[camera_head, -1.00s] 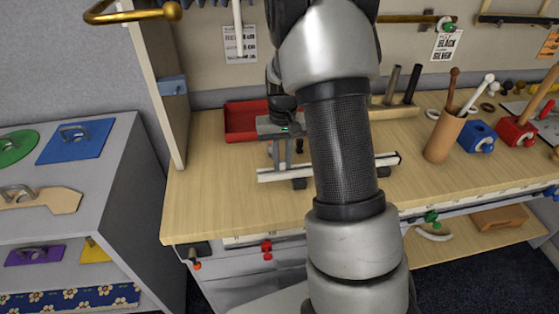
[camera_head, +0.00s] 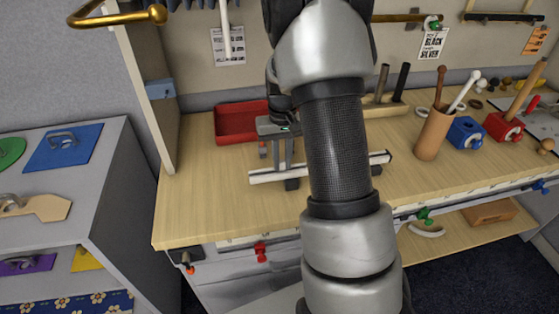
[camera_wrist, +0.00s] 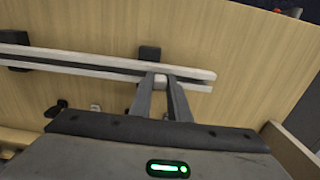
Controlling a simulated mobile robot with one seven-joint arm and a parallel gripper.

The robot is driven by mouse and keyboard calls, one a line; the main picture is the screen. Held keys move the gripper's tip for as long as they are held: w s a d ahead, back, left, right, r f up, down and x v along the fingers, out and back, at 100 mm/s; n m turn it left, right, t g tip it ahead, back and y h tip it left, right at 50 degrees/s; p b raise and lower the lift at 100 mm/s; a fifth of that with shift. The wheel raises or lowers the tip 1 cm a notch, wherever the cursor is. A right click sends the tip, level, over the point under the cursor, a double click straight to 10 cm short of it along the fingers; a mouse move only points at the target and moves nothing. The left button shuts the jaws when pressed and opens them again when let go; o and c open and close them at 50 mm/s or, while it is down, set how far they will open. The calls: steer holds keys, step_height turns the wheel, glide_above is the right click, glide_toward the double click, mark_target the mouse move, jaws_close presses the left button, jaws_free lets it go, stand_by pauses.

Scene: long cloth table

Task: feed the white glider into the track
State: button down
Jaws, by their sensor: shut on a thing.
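The track (camera_head: 262,179) is a pale rail with a dark slot, lying across the table on dark feet. In the wrist view the track (camera_wrist: 100,68) runs from the left edge to an end right of my gripper. My gripper (camera_wrist: 162,84) points at the track near that end. It is shut on a small white piece, the white glider (camera_wrist: 160,80), which is mostly hidden between the fingertips. It overlaps the rail's near side; I cannot tell whether it sits in the slot. In the head view my gripper (camera_head: 282,172) is over the track's left part, and the glider is not distinguishable.
A red tray (camera_head: 240,137) stands behind the track, with a small dark and red item (camera_head: 263,149) in front of it. A brown cup (camera_head: 432,140) with sticks and blue (camera_head: 466,134) and red blocks stand right. Small loose pieces (camera_wrist: 95,107) lie near my gripper. The table's front left is clear.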

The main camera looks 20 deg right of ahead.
steer(key=shift+s+d, duration=0.1)
steer(key=shift+d, duration=0.45)
steer(key=c, duration=1.6)
jaws_free()
step_height(320, 180, up, 17)
steer(key=shift+r+p, duration=0.2)
steer(key=shift+p, duration=0.4)
steer(key=shift+r, duration=0.1)
